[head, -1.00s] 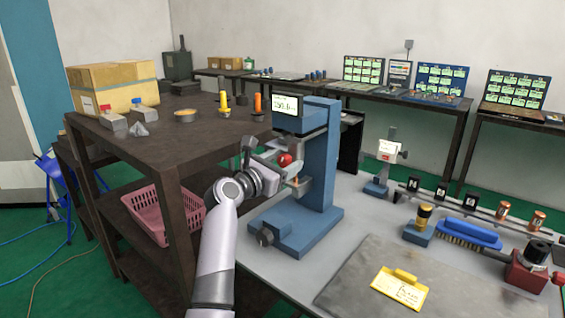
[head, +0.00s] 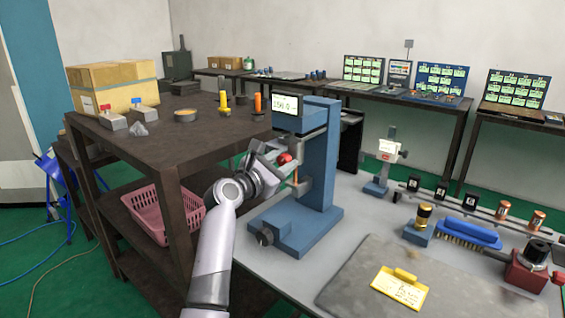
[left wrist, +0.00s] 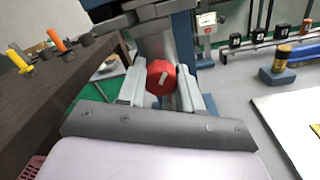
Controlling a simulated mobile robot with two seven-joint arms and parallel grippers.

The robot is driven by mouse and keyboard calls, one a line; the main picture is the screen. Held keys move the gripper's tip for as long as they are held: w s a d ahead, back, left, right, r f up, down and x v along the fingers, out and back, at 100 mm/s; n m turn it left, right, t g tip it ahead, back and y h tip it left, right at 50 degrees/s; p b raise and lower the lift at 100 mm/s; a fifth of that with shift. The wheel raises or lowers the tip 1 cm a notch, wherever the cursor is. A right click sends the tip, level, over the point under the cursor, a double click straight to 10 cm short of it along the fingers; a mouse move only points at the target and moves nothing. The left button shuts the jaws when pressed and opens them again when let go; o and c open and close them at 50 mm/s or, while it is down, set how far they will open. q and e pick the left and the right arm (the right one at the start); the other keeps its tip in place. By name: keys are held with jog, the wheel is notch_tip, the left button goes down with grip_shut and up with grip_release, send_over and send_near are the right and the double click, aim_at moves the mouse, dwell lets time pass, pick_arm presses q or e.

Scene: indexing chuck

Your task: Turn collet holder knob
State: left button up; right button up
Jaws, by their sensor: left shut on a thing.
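The red round knob (head: 285,158) sits on the side of the tall blue stand (head: 318,165), facing my left arm. In the left wrist view the red knob (left wrist: 160,80) shows a short white mark, tilted from vertical. My left gripper (head: 279,160) reaches in from the left. Its two pale fingers (left wrist: 161,88) lie on either side of the knob and are shut on it. The fingers hide parts of the knob's sides. A small display (head: 286,103) is lit at the top of the stand. My right gripper is not in view.
A dark brown shelf table (head: 190,130) stands close on the left, with a pink basket (head: 150,215) below. On the grey bench are a small grey gauge stand (head: 383,165), a blue brush (head: 468,233), a red block (head: 528,268) and a flat plate (head: 360,270).

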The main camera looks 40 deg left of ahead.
pick_arm(q)
jog(key=m, duration=0.5)
jog(key=shift+m, duration=0.4)
jog(key=m, duration=0.4)
jog(key=shift+a+m, duration=0.1)
jog(key=shift+m, duration=0.2)
jog(key=m+b, duration=0.1)
jog(key=m, duration=0.4)
jog(key=shift+m+h, duration=0.3)
jog(key=m, duration=0.4)
jog(key=shift+m+b, duration=0.4)
jog(key=m, duration=0.4)
jog(key=shift+r+m+h, duration=0.1)
jog(key=shift+m+h, duration=0.3)
jog(key=m+p, duration=0.1)
jog(key=m, duration=0.7)
jog(key=shift+p, duration=0.35)
jog(key=shift+m+g, duration=0.3)
jog(key=shift+m, duration=1.6)
